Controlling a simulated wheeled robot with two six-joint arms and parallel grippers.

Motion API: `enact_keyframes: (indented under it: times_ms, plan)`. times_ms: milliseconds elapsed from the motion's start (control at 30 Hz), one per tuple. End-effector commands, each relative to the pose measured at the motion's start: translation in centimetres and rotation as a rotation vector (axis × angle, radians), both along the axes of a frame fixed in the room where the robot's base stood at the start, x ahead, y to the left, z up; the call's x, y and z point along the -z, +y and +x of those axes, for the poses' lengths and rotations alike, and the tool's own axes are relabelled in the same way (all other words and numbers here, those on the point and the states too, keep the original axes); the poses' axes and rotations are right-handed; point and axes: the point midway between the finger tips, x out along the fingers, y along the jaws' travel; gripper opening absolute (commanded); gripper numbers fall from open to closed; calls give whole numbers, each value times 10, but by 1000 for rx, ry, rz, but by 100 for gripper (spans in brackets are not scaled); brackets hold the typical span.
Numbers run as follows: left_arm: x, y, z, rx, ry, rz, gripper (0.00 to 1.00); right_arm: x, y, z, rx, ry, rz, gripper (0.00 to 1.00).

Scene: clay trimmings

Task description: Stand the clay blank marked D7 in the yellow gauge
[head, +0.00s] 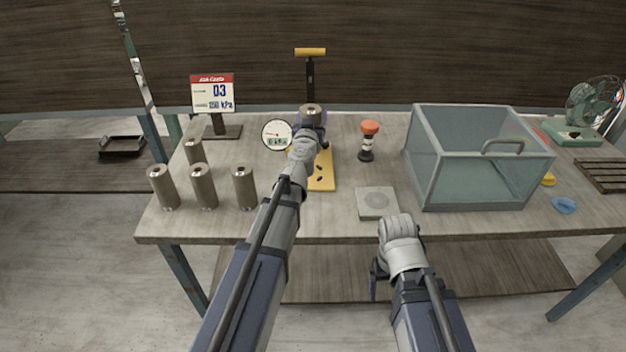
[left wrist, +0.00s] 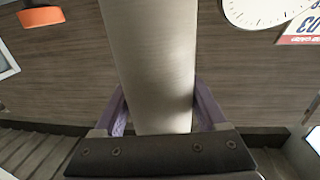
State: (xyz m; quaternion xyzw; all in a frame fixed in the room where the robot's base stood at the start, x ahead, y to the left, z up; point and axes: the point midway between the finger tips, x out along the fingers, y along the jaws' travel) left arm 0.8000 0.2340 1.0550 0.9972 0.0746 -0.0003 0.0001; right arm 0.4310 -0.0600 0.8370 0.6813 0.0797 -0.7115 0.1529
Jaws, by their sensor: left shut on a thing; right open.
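My left gripper (head: 309,128) is shut on a brown-grey clay blank (head: 311,113), whose dark top with a small pale label shows at the yellow gauge. I cannot read its mark. In the left wrist view the blank (left wrist: 152,60) stands between the two purple fingers of the left gripper (left wrist: 160,112). My right gripper (head: 378,283) is open, before the table's front edge.
Several similar blanks (head: 204,188) stand at the table's left. A sign reading 03 kPa (head: 213,94) stands behind them. Right of the gauge are an orange-topped tool (head: 367,140), a square grey plate (head: 376,203) and a glass-walled box (head: 468,196). A blue dish (head: 564,205) lies far right.

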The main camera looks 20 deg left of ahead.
Motion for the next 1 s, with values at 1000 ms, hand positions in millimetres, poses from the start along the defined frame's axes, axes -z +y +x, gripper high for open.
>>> enact_keyframes:
  times_ms: [1000]
  plan:
    - [79,0,0,0,0,0,0,79,0,0,-1,0,0,85]
